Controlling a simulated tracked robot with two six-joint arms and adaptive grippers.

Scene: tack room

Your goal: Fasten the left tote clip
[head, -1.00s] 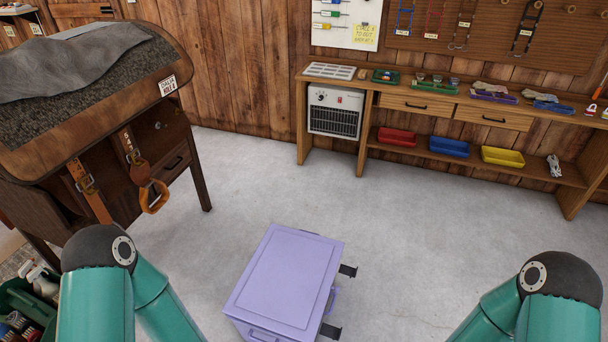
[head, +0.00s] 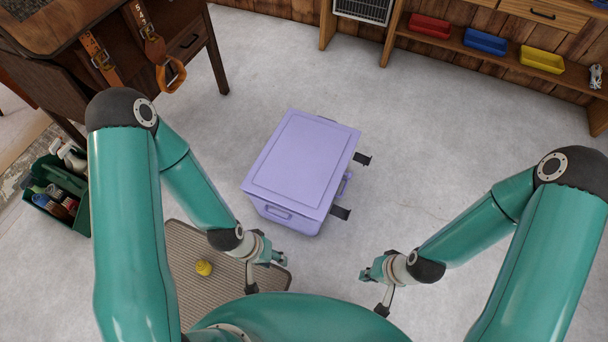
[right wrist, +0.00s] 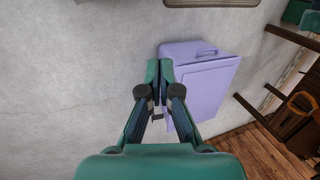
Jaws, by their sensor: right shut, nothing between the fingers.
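The lilac tote (head: 300,165) stands on the floor in the middle of the head view, its lid down. Two black clips stick outward from its right side, a nearer one (head: 341,212) and a farther one (head: 362,158); both look unfastened. I cannot tell which is the left one. My left gripper (head: 277,258) is in front of the tote, apart from it; its fingers are too small to judge. My right gripper (head: 366,274) is to the tote's front right, shut and empty. The right wrist view shows its fingertips (right wrist: 159,68) together, with the tote (right wrist: 208,85) beyond.
A ribbed mat (head: 190,240) with a yellow object (head: 204,268) on it lies front left. A green caddy of bottles (head: 62,190) and a wooden stand with straps (head: 180,45) are at left. A workbench shelf (head: 480,60) runs along the back. Floor right of the tote is clear.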

